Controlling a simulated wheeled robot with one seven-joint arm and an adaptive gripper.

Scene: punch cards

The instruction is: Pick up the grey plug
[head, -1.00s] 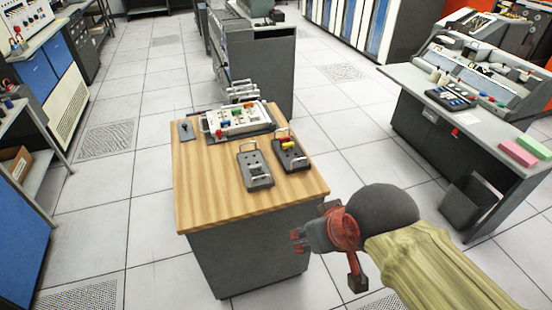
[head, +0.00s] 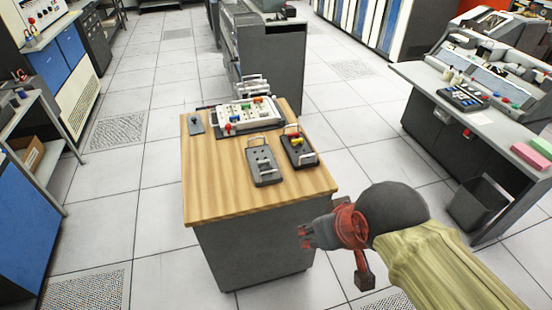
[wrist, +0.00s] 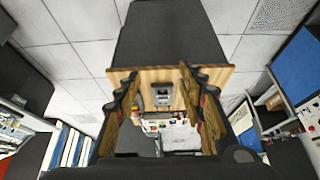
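A wooden-topped table (head: 215,195) stands ahead of me, left of my arm. A dark grey plug panel with a handle (head: 265,178) lies near its front edge, with light grey plug shapes (head: 263,160) on it. Beside it a second dark panel (head: 298,152) carries red and yellow plugs. Which piece is the grey plug is too small to tell for sure. My gripper (head: 304,237) is off the table's front right, empty. In the wrist view its fingers (wrist: 158,105) are wide apart, with the table edge and a grey panel (wrist: 162,90) seen between them.
A white board with coloured plugs (head: 247,113) lies at the back of the table, with a small dark plate (head: 196,123) to its left. A console desk (head: 430,75) and a bin (head: 478,203) stand at right. Shelving (head: 40,150) is at left.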

